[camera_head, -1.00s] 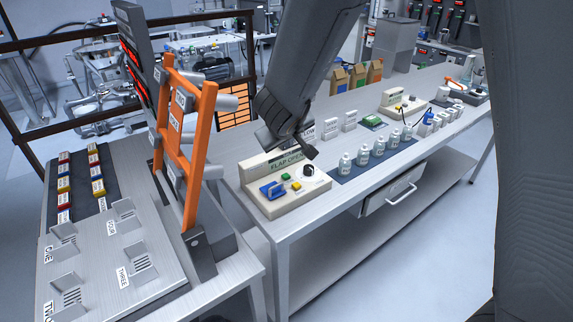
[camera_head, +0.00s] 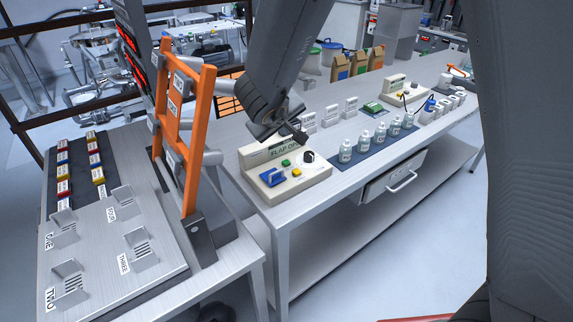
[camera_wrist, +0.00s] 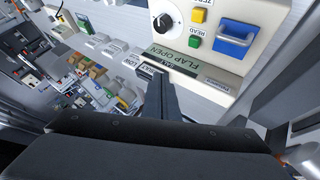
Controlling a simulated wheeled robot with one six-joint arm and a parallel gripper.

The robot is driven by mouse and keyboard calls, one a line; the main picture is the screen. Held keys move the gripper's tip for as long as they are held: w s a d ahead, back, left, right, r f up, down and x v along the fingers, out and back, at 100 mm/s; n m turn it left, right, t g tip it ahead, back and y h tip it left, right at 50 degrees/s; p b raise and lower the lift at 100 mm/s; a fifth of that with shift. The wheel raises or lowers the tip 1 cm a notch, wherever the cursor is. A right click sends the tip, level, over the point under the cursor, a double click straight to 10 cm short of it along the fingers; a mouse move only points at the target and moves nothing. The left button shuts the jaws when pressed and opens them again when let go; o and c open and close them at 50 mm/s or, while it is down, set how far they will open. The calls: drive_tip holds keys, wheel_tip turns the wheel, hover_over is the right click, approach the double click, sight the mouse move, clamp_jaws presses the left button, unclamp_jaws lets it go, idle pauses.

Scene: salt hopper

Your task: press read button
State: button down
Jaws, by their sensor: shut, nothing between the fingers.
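The control box (camera_head: 300,186) marked FLAP OPEN stands on the near left end of the long bench. It carries a green button (camera_head: 286,162), a yellow button (camera_head: 297,173), a black dial (camera_head: 308,157) and a blue handle (camera_head: 271,178). In the wrist view, the green button (camera_wrist: 193,43) has the READ label beside it, and the yellow button (camera_wrist: 199,15) has another label. My gripper (camera_head: 303,138) is shut and empty above the back of the box. In the wrist view its fingers (camera_wrist: 157,85) point at the box's sign edge, apart from the green button.
Several white bottles (camera_head: 363,141) stand on a blue mat right of the box. Small white label stands (camera_head: 330,115) are behind. An orange frame (camera_head: 194,140) rises at the left, beside a sloped panel with slots (camera_head: 100,265). A drawer (camera_head: 394,184) hangs under the bench.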

drive_tip(key=b, duration=0.7)
hover_over(285, 165)
drive_tip(key=shift+w+f, duration=0.15)
drive_tip(key=shift+f, duration=2.45)
drive_tip(key=shift+f+b, duration=0.75)
drive_tip(key=shift+f, duration=0.45)
drive_tip(key=shift+f, duration=0.15)
drive_tip(key=shift+f, duration=0.3)
drive_tip(key=shift+f, duration=0.55)
drive_tip(key=shift+r+p, duration=0.15)
drive_tip(key=shift+p, duration=0.2)
drive_tip(key=shift+r+p, duration=0.85)
drive_tip(key=shift+p, duration=0.5)
